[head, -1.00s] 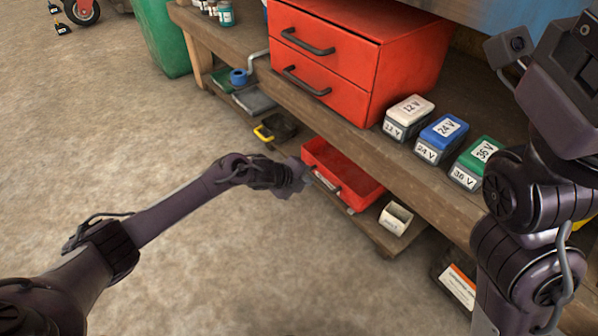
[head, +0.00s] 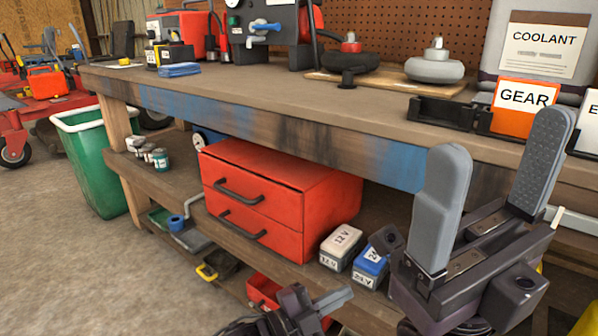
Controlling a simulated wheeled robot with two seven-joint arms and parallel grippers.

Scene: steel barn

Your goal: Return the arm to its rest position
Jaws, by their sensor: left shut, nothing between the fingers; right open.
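My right gripper (head: 492,200) is at the right of the head view, raised in front of the workbench. Its two grey fingers point up and stand wide apart, with nothing between them. My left gripper (head: 340,298) is low at the bottom middle, in front of the lower shelf near the small red open bin (head: 262,290). Its fingers are together and it holds nothing. Most of my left arm is below the picture's edge.
The workbench (head: 290,100) carries a sign reading GEAR (head: 524,105) and a wooden board with grey weights. A red drawer box (head: 285,195) and batteries marked 12 V (head: 341,246) and 24 V (head: 371,262) sit on the shelf. A green bin (head: 98,165) stands left.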

